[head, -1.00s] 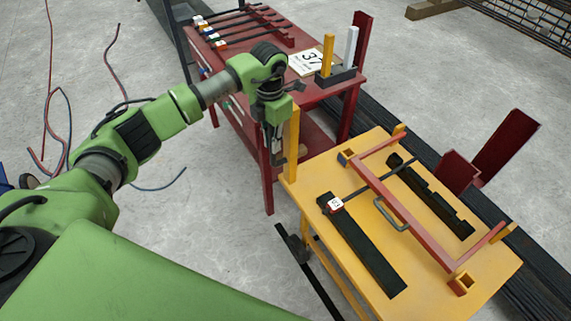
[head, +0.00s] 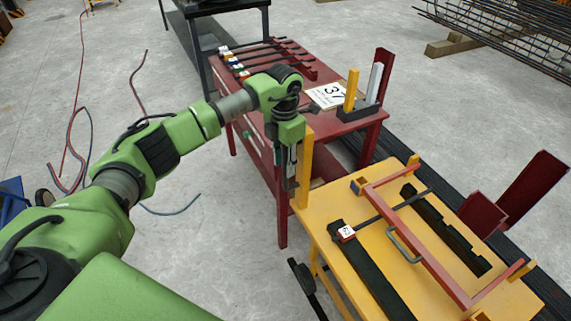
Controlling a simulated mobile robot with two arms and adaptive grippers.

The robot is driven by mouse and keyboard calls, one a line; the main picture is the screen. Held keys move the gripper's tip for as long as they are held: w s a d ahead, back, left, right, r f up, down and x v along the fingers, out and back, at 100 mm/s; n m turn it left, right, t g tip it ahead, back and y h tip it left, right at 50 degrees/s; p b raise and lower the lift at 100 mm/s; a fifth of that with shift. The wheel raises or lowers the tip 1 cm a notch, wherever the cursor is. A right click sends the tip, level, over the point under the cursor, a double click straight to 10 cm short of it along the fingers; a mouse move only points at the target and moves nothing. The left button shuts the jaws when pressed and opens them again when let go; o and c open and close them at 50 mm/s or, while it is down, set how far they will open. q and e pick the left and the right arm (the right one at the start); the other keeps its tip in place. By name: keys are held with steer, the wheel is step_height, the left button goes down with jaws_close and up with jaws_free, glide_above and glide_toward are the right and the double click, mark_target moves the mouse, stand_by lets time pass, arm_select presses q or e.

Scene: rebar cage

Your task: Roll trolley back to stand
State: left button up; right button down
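The yellow-topped trolley (head: 335,262) stands at the lower right, partly cut off by the bottom edge. An upright yellow post (head: 306,165) rises at its left corner. My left gripper (head: 291,184) points down right beside this post. I cannot tell whether its fingers are closed on the post. The red stand table (head: 350,125) is behind the trolley, close to its back left side. My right gripper is not in view.
A red frame (head: 418,240), a dark bar (head: 370,270) and a tagged rod (head: 385,213) lie on the trolley. Dark rebar (head: 455,185) lies on the floor behind it. Hoses (head: 72,150) lie at left. The floor between them and the table is clear.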

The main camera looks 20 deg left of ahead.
arm_select(q)
steer(key=shift+f, duration=0.1)
step_height(320, 180, up, 12)
steer(key=shift+r, duration=0.1)
stand_by(0.5)
stand_by(0.4)
